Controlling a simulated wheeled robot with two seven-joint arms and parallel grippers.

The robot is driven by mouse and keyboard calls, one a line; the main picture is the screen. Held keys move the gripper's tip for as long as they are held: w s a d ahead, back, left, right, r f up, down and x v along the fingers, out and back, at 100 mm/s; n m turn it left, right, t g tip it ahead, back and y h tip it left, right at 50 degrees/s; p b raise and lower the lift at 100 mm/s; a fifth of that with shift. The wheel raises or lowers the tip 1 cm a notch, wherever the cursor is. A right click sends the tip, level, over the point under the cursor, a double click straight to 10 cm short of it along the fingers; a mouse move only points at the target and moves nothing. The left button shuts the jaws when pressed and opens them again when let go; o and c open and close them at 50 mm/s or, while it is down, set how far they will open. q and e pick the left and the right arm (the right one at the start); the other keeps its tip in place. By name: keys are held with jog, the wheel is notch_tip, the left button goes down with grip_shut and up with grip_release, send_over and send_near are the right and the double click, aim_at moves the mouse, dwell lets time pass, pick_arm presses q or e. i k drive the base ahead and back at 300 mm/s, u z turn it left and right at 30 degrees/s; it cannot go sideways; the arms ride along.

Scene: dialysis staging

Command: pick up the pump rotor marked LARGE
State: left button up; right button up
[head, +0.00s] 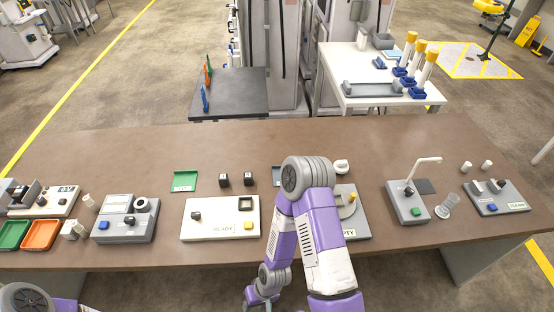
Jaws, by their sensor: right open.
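I cannot make out any part marked LARGE; the labels are too small to read. A small white rounded part (342,166) lies on the brown table just right of my right arm's elbow and may be a rotor. A grey fixture (358,222) with a curved piece on it is partly hidden behind that arm. My right gripper (262,302) hangs low at the bottom middle, in front of the table edge, open and with nothing visible between its fingers. It is well apart from the table's parts. Only part of my left arm shows at the bottom left; its gripper is out of view.
A brown table (150,160) spans the view. It holds a cream station (220,231), a grey device (118,232), two black cubes (236,180), a green tray (185,174) and a grey unit with a bent white tube (406,214). The table's back strip is mostly clear.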

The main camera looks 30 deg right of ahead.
aim_at(341, 167)
jog(key=u, duration=1.5)
jog(key=k, duration=1.75)
jog(key=z, duration=1.1)
